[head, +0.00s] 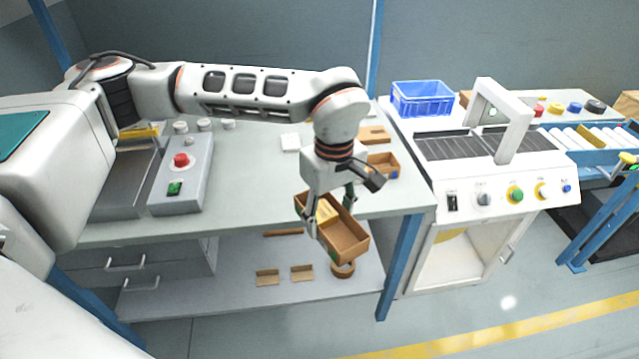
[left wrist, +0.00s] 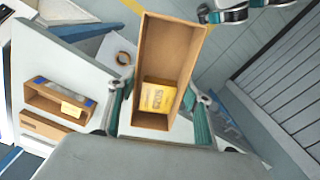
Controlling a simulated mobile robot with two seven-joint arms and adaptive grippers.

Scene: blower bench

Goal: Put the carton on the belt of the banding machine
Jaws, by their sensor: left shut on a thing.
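The carton (head: 346,238) is an open brown box with a yellow pack (left wrist: 158,97) inside. My left gripper (head: 331,214) is shut on it, with one finger on each long side. It holds the carton tilted in the head view, over the bench's front edge near the right corner. In the left wrist view the carton (left wrist: 172,48) lies between the two teal finger pads. The banding machine (head: 497,187) stands right of the bench, with its dark slatted belt (head: 452,146) bare left of the white arch (head: 512,132). Part of what looks like my right gripper shows at the left wrist view's top edge (left wrist: 232,13).
Brown boxes (head: 382,162) lie on the bench (head: 255,182) behind the carton. A blue crate (head: 422,99) stands behind the belt. A control box (head: 182,180) with a red button stands at left. A roller conveyor (head: 575,138) continues right of the machine.

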